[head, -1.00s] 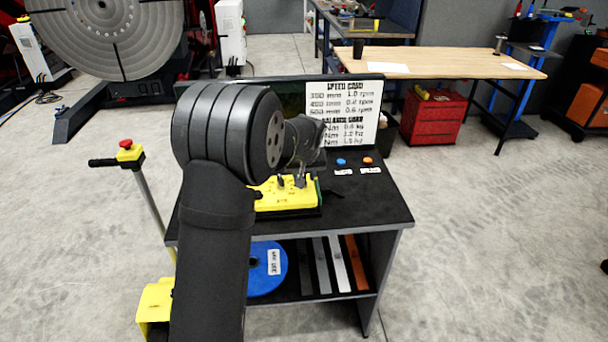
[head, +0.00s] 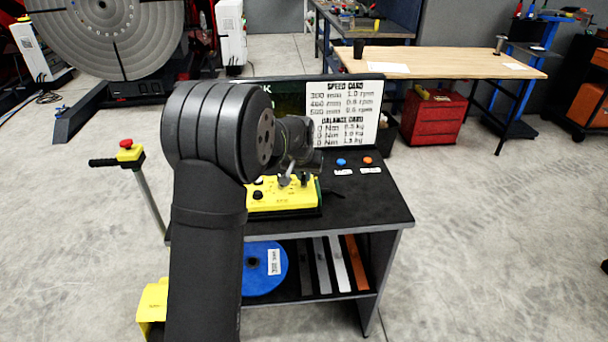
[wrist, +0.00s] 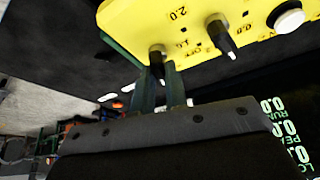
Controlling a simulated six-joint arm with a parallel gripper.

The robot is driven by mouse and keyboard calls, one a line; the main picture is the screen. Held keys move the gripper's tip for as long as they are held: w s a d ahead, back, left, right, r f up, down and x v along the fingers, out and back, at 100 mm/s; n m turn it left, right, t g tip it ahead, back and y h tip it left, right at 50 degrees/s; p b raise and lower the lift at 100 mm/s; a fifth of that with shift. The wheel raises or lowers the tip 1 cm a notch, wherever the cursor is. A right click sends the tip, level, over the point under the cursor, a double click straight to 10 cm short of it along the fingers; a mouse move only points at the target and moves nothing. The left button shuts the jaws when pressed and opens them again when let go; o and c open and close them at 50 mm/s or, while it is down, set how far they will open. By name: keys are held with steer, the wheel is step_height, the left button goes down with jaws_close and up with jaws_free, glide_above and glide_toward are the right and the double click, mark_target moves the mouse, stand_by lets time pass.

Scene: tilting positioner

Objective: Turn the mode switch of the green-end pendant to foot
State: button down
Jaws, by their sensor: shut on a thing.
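The yellow pendant (head: 272,198) lies on the dark cart top, and its green end is at the right in the head view. It also shows in the wrist view (wrist: 195,22), with the green end (wrist: 118,48) at the left. My gripper (wrist: 158,78) is shut on the dark lever switch (wrist: 157,52) nearest the green end. The fingers hide part of that lever, and its small labels are not readable enough to tell its setting. A second dark lever (wrist: 226,42) stands beside it, clear of the fingers. In the head view my gripper is partly hidden behind my wrist.
A screen with a white speed card (head: 345,112) stands at the back of the cart. A blue button (head: 341,162) and an orange button (head: 367,161) are to the right of the pendant. The right front of the cart top (head: 375,205) is clear.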

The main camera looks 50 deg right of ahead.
steer(key=m+g, duration=0.1)
steer(key=m, duration=0.3)
steer(key=shift+w+g+h, duration=0.15)
steer(key=shift+g+h, duration=0.15)
steer(key=shift+g, duration=0.1)
steer(key=shift+w+m+g, duration=0.1)
steer(key=shift+m+g, duration=0.7)
steer(key=shift+m, duration=1.4)
steer(key=c, duration=1.4)
jaws_free()
steer(key=shift+c, duration=0.2)
steer(key=v, duration=1.7)
steer(key=shift+r, duration=0.3)
steer(key=shift+d+f, duration=0.1)
steer(key=x, duration=1.7)
steer(key=shift+f, duration=0.2)
